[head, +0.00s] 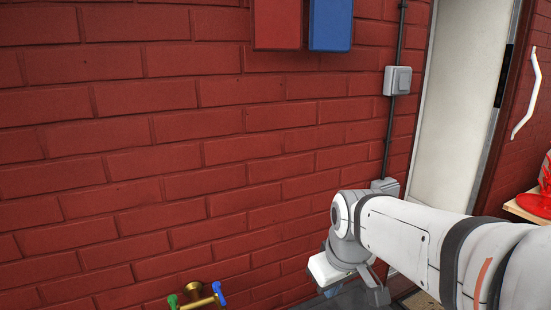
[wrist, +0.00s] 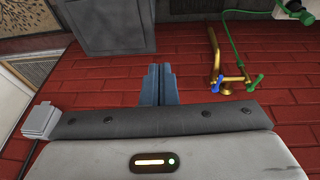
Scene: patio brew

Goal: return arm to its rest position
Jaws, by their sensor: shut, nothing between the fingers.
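My arm (head: 410,235) reaches in from the right edge of the head view and bends downward in front of the brick wall. My gripper shows in the wrist view (wrist: 158,72), with its two blue-grey fingers together and nothing between them. In the head view my gripper is at the low end of the arm, mostly hidden by the wrist, with only a bit of the fingers showing. It is clear of the wall fittings in view.
A brass tap (head: 194,288) with green and blue handles is on the red brick wall (head: 150,150) at lower left. A red panel (head: 277,22) and blue panel (head: 330,24) hang above. A switch box (head: 397,80) is near the pale door (head: 455,100). A red object (head: 535,204) is at right.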

